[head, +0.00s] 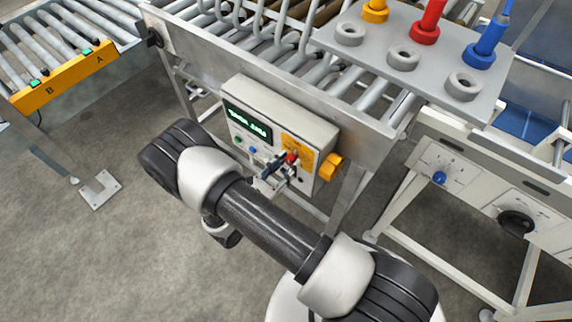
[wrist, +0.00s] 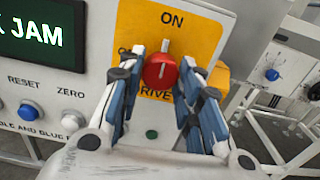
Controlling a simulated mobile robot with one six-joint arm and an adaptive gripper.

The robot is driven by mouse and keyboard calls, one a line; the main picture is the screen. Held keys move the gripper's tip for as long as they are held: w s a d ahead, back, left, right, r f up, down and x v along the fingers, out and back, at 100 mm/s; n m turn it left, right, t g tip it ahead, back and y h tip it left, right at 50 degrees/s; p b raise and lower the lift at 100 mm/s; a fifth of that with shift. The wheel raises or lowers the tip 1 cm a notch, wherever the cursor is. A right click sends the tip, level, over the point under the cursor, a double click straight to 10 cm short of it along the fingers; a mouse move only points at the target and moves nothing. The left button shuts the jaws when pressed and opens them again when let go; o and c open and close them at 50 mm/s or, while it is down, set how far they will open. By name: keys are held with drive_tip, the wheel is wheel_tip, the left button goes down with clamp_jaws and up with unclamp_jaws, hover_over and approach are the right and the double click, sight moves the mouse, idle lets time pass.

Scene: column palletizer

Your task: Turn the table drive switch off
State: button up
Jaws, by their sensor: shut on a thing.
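The table drive switch (wrist: 160,72) is a red rotary knob on a yellow plate (wrist: 205,40) marked ON at the top. Its pale pointer line stands upright, toward ON. The lower lettering on the plate is partly hidden by the knob and my fingers. My gripper (wrist: 163,75) is shut on the knob, one finger on each side. In the head view the red switch (head: 291,157) shows at the tips of my gripper (head: 288,166), on the right part of the control box (head: 288,105).
The box has a lit display (wrist: 40,32) reading JAM, a blue RESET button (wrist: 28,111) and a white ZERO button (wrist: 70,120). A table leg (head: 347,205) stands close to the right.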

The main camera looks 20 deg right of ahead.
drive_tip(key=n, duration=0.8)
drive_tip(key=shift+n, duration=0.3)
drive_tip(key=n, duration=0.4)
drive_tip(key=shift+n+p, duration=0.3)
drive_tip(key=shift+p, duration=0.05)
drive_tip(key=n, duration=0.4)
drive_tip(key=shift+n, duration=0.3)
drive_tip(key=o, duration=1.1)
